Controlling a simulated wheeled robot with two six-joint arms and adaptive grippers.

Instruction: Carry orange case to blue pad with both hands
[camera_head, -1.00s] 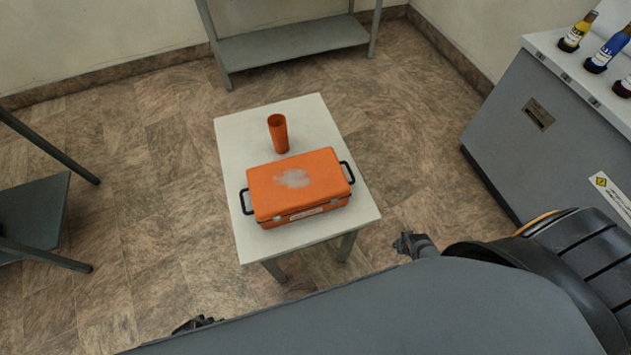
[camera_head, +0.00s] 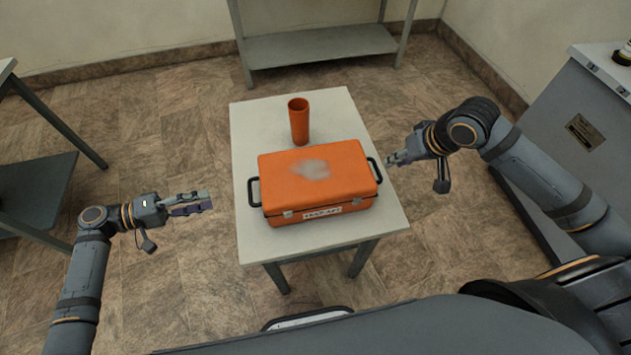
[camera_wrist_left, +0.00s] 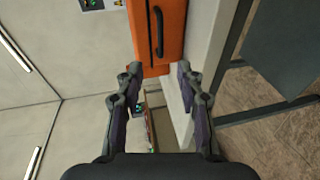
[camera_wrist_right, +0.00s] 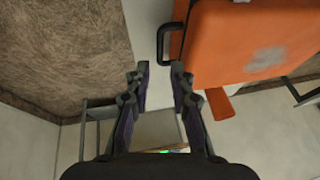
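The orange case (camera_head: 318,178) lies closed on a small white table (camera_head: 262,236), with a black handle at each end. My left gripper (camera_head: 208,203) is left of the table, apart from the case's left handle (camera_head: 254,192). In the left wrist view its fingers (camera_wrist_left: 158,72) are spread and empty, with the handle (camera_wrist_left: 157,32) ahead. My right gripper (camera_head: 390,160) is close to the right handle (camera_head: 375,169). In the right wrist view its fingers (camera_wrist_right: 160,68) are spread, with the handle (camera_wrist_right: 168,42) just beyond them. No blue pad is in view.
An orange cup (camera_head: 299,122) stands on the table behind the case. A grey shelf (camera_head: 320,46) is at the back wall, another rack (camera_head: 35,190) at the left, and a grey cabinet (camera_head: 590,150) at the right. Floor is clear around the table.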

